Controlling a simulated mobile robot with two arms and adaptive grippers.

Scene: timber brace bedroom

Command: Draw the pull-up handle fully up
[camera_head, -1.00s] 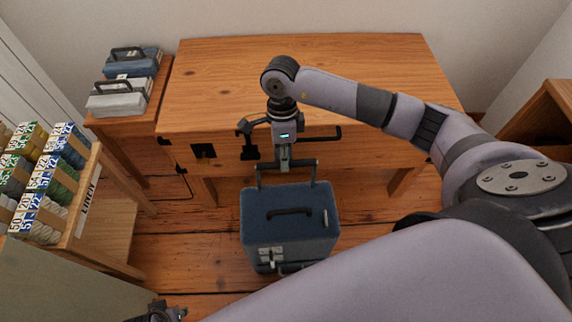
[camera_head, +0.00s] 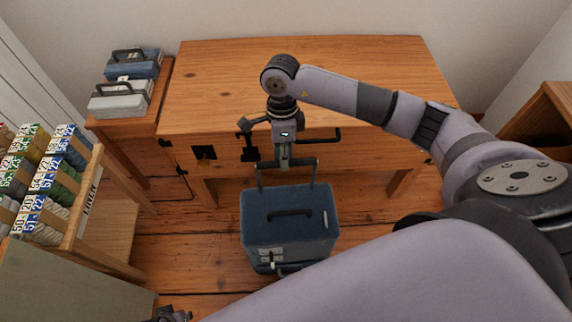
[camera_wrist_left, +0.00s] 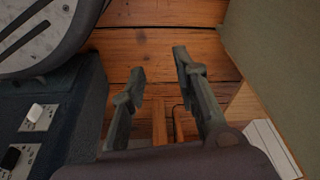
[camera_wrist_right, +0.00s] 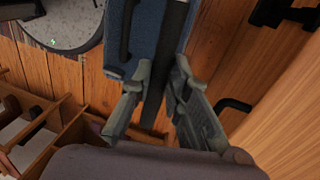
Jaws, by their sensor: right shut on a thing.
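A dark blue case (camera_head: 290,238) stands upright on the floor in front of the wooden desk. Its pull-up handle (camera_head: 303,163), a dark U-shaped bar, stands up above the lid at the desk side. My right gripper (camera_head: 284,162) is shut on the middle of its crossbar. In the right wrist view the handle bar (camera_wrist_right: 157,95) runs between the closed fingers, with the blue lid behind. My left gripper (camera_wrist_left: 160,70) is open and empty, low beside the case's latched front (camera_wrist_left: 75,110); only a bit shows in the head view (camera_head: 170,314).
The desk (camera_head: 350,75) is close behind the handle, with a black pull bar (camera_head: 325,138) on its front. A shelf of thread spools (camera_head: 85,215) stands at left. A small table (camera_head: 120,125) holds two cases. My right arm covers the lower right.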

